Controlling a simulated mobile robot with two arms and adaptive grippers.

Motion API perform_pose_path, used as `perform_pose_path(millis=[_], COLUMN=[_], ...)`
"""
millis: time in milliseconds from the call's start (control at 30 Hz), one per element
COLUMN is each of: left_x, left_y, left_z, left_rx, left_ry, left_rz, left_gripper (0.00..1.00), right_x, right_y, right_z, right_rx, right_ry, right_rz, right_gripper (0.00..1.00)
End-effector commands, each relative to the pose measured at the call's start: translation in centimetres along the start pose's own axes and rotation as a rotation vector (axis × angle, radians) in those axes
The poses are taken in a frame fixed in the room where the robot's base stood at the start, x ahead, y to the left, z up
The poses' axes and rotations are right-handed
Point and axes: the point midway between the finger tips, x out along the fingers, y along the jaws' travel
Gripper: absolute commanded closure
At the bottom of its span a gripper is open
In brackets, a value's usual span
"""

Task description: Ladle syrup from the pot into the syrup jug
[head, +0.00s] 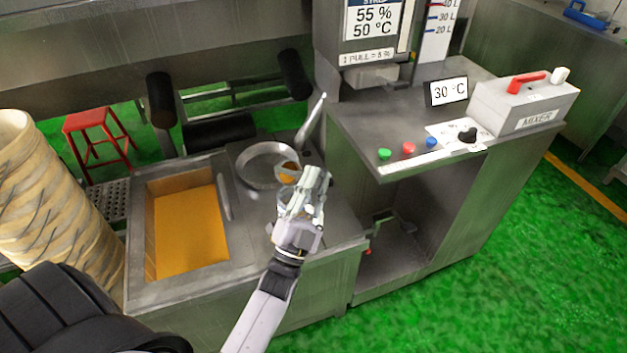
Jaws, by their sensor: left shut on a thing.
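My left gripper (308,184) is shut at the front right of a round metal pot (245,174) on the steel counter. A small metal ladle bowl with amber syrup (288,172) shows just beyond its fingers, overlapping the pot's right rim in the picture. The gripper appears shut on the ladle, but the fingers hide the grip. I cannot tell whether the bowl touches the pot. A pale, partly see-through shape behind the gripper may be the syrup jug; it is mostly hidden. My right gripper is not in view.
A rectangular tank (228,268) holding an amber layer is left of the pot. A slim pointed metal piece (312,122) rises behind the pot. The control stand (440,225) with mixer box (522,105) is right.

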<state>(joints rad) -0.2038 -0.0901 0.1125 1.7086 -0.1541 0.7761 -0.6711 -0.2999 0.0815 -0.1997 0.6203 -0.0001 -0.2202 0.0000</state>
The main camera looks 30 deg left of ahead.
Motion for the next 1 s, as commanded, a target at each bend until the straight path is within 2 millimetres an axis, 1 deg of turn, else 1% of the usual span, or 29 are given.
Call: perform_pose_path(millis=[33,600,1000], left_x=[-0.4,-2.6,-4.0], left_y=[0.3,2.1,3.4], left_z=[0.1,-0.2,0.0], left_rx=[0.007,0.077,0.123], left_ry=[0.009,0.094,0.149], left_rz=[-0.001,-0.003,-0.003], left_gripper=[1.00,1.00,1.00], right_x=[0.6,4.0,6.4], right_y=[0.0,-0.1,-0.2], right_z=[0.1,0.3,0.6], right_rx=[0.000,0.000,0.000], right_ry=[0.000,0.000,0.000], right_rz=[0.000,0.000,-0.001], right_gripper=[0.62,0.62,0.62])
